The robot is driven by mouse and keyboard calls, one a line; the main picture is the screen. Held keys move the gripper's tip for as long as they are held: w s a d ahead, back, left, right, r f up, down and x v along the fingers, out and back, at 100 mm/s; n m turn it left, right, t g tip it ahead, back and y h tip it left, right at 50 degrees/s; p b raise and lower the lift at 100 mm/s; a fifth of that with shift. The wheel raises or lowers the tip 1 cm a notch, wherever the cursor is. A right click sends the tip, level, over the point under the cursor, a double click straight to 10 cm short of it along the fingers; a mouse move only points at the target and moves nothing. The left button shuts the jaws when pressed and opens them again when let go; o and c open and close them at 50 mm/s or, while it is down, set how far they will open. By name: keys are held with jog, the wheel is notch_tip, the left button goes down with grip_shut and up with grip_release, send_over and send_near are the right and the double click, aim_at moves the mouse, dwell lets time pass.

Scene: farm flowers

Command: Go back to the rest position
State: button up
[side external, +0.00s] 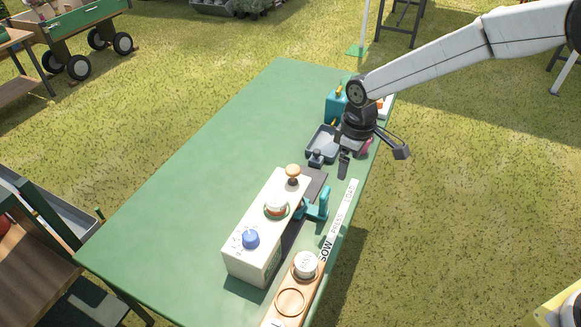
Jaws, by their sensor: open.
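My gripper (373,160) is at the right edge of the green table (190,170), above its far half. Its two dark fingers are spread wide apart. I see nothing between them. One finger points down over the table and the other reaches out to the right, past the table edge. The white arm comes in from the upper right. The gripper partly hides a grey tray (319,142) and a small pink or red item behind it.
A cream box (257,235) with a blue knob (251,239) and a wooden knob (293,171) stands on the near half. Beside it are a teal bracket (318,205) and a wooden holder (284,307) with a white round piece (305,264). A teal container (334,106) stands at the back. The table's left side is clear.

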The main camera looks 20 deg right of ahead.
jog(key=s+d+r+m+t, duration=0.2)
jog(key=s+d+r+m, duration=0.2)
jog(key=s+d, duration=1.2)
jog(key=s+m, duration=0.3)
jog(key=shift+s+m, duration=0.3)
jog(key=shift+s, duration=0.1)
